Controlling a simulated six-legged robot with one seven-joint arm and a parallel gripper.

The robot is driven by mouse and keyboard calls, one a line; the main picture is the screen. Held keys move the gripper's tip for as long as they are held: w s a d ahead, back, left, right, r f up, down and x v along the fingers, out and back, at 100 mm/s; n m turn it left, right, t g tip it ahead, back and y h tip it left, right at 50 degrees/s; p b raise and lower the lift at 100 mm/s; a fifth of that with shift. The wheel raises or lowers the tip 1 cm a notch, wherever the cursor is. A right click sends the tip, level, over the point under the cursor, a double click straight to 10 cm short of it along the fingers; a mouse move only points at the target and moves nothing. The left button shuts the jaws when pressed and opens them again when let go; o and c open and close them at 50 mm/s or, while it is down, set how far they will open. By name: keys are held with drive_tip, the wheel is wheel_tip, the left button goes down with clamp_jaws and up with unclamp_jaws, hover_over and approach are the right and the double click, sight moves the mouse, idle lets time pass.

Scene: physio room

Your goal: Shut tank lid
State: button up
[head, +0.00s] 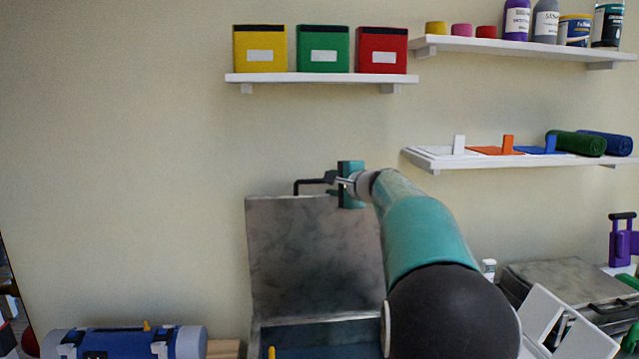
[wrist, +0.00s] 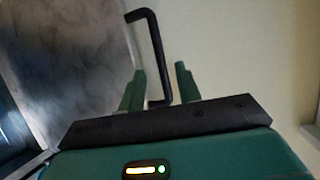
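The tank lid (head: 312,250) is a grey mottled panel standing upright, open, at the back of the tank (head: 254,332). In the wrist view the lid (wrist: 70,60) fills the left side. Its black bar handle (head: 297,187) sticks out at the top edge. My gripper (head: 345,184) is at the lid's top edge, at the right end of the handle. In the wrist view my gripper (wrist: 160,82) has its two green fingers apart, with the handle (wrist: 154,42) reaching between them. No firm contact shows. My arm hides the lid's right side and part of the tank.
A second grey-lidded case (head: 565,278) and a white frame (head: 570,325) are at right. Shelves with bins (head: 323,77) and mats (head: 430,155) are on the wall above. The wall left of the lid is clear.

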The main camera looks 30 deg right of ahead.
sight(321, 182)
drive_tip(key=w, duration=0.4)
drive_tip(key=w+f, duration=0.1)
drive_tip(key=w, duration=0.1)
drive_tip(key=shift+w, duration=0.15)
clamp_jaws()
